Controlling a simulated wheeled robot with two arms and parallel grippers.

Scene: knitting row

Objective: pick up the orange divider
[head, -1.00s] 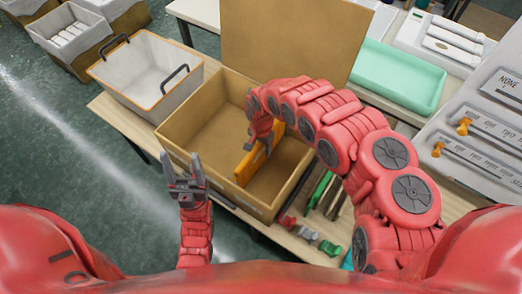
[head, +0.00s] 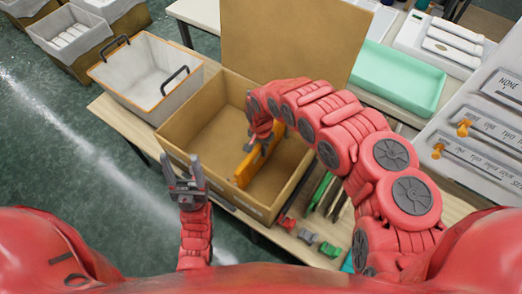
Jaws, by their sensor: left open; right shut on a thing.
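The orange divider (head: 245,169) stands on edge inside the open wooden box (head: 188,110), running from front to back. My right gripper (head: 262,139) reaches down into the box from above and is shut on the upper far part of the divider; its fingertips are partly hidden by my own wrist. The divider's far end is also partly hidden by the arm. My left gripper (head: 183,168) is open and empty, pointing up in front of the box's left front corner, outside it.
A white bin with dark handles (head: 138,85) stands left of the box. The box's raised lid (head: 290,45) is behind. A mint-green tray (head: 398,80) lies at back right, beside white panels with orange knobs (head: 463,127). Small coloured pieces (head: 307,236) lie along the table's front.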

